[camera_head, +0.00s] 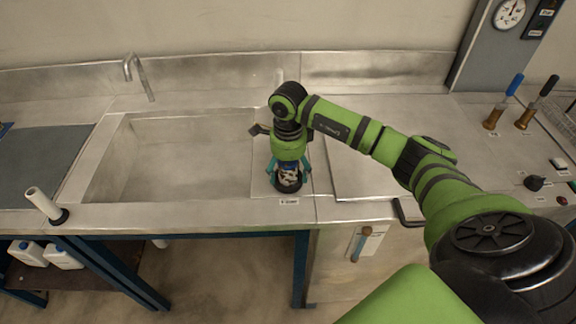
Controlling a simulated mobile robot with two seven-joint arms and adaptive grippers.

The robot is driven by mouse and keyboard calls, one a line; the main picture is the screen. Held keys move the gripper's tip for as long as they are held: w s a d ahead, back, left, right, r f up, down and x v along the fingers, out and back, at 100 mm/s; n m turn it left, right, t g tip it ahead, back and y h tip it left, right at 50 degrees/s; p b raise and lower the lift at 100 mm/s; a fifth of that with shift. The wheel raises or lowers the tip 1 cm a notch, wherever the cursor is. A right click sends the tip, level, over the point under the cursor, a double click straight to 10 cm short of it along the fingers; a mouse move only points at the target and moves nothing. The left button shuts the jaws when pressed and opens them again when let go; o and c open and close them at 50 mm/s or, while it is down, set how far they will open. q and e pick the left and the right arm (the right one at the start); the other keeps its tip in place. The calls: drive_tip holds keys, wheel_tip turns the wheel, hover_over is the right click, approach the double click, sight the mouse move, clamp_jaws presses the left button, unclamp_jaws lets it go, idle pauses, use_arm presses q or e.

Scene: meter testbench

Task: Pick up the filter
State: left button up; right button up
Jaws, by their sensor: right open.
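A small dark, round object (288,185), which appears to be the filter, stands on the steel bench near its front edge, right of the sink. A small label lies just in front of it, too small to read surely. My right gripper (288,172) points down right over this object. Its teal fingers are spread, one to each side of the object's upper part. Whether they touch it cannot be told. The gripper hides much of the object's top. My left gripper is not in view.
A sink basin (180,155) with a faucet (137,72) lies to the left. A white tube (42,203) in a black base stands at the left front edge. Handled tools (503,103) and a gauge (509,13) are at the right. A raised steel plate (345,175) lies right of the gripper.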

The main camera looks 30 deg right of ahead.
drive_tip(key=shift+w+f, duration=0.1)
drive_tip(key=shift+f, duration=0.05)
drive_tip(key=c, duration=1.4)
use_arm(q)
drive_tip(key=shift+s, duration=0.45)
use_arm(e)
drive_tip(key=shift+o, duration=0.2)
